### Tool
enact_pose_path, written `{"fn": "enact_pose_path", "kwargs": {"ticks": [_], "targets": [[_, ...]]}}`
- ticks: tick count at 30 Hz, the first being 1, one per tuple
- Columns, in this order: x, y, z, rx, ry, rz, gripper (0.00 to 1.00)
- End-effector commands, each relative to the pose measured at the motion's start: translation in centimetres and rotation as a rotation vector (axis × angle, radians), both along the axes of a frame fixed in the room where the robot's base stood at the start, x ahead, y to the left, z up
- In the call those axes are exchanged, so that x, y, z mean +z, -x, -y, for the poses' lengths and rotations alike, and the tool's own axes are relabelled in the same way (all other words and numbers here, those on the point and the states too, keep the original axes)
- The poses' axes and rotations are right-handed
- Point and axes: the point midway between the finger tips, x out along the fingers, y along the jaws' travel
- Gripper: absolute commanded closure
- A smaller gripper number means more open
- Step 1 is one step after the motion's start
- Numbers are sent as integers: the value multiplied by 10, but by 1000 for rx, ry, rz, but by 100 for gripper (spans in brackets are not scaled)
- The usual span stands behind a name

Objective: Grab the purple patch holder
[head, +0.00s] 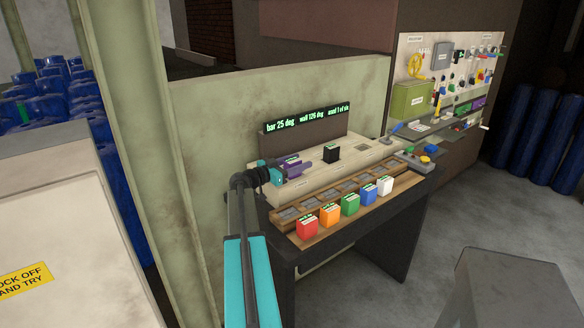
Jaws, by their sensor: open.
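The purple patch holder (302,156) is on the pale top of the workbench, toward its left end, below the lit display. My gripper (283,171), teal and black, reaches in from the left and is open right at the purple holder. The gripper overlaps the holder's near side, so part of it is hidden. I cannot tell whether the fingers stand around the holder or just beside it, or whether they touch it.
A black block (331,152) stands right of the holder. A wooden tray (312,231) along the bench front carries red, orange, green, blue and white blocks. The display (307,118) stands behind.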

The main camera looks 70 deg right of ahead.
Motion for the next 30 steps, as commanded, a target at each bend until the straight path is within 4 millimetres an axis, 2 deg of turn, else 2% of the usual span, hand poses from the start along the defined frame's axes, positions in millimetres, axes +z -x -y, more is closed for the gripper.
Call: {"fn": "enact_pose_path", "kwargs": {"ticks": [5,21,23,30], "targets": [[0,6,10,1,0,0,47],[-1,7,10,0,-1,1,47],[0,7,10,0,-1,1,55],[-1,8,10,-1,-1,1,96]]}}
